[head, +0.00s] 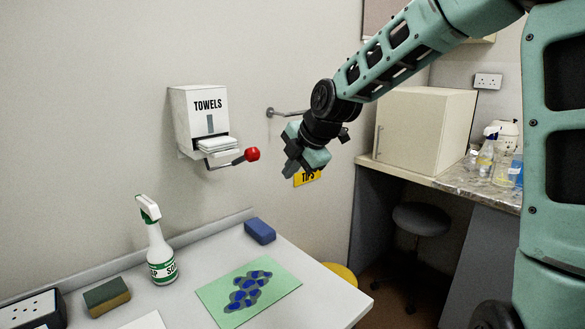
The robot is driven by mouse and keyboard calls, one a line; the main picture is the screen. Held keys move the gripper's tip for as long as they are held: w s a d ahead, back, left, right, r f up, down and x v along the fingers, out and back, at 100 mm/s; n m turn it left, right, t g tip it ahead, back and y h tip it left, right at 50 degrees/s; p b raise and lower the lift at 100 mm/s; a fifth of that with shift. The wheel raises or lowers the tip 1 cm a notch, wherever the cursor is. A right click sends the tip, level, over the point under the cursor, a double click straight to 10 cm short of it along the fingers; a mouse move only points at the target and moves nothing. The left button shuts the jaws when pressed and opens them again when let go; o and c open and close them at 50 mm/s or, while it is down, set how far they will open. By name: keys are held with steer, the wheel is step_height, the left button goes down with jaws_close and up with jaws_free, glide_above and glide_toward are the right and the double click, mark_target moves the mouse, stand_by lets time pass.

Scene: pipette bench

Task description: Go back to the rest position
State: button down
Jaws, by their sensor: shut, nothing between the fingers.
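My gripper (292,168) is at the end of my teal arm, in the upper middle of the head view. It is shut and holds nothing. It hangs in the air in front of the wall, above the back right of the white bench (322,291). The red ball (252,154) on the lever of the towel dispenser (190,109) is to its left, apart from it in the picture. The yellow tips sign (307,178) is just below and right of the gripper, partly covered by it.
On the bench are a spray bottle (160,252), a sponge (106,297), a blue block (260,231), a green mat (216,293) with blue stains and a dark box (35,311). At right stand a cream cabinet (425,128), a stool (420,219) and a counter with bottles (486,157).

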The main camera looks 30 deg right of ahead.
steer(key=shift+w, duration=0.15)
steer(key=s+a+f+m+g, duration=0.3)
steer(key=s+a+f+m, duration=0.15)
steer(key=s+a, duration=0.95)
steer(key=s+a+f+m+g, duration=0.1)
steer(key=s+a+m, duration=0.1)
steer(key=s, duration=0.4)
steer(key=s+a+f+m+g, duration=0.1)
steer(key=s+a+f+m, duration=0.1)
steer(key=s, duration=0.5)
steer(key=s+a+f+m+g+h, duration=0.1)
steer(key=s+a+f+m+g, duration=0.1)
steer(key=s+m, duration=0.2)
steer(key=s, duration=0.3)
steer(key=shift+s, duration=0.15)
steer(key=shift+a+f, duration=0.1)
steer(key=shift+w, duration=0.4)
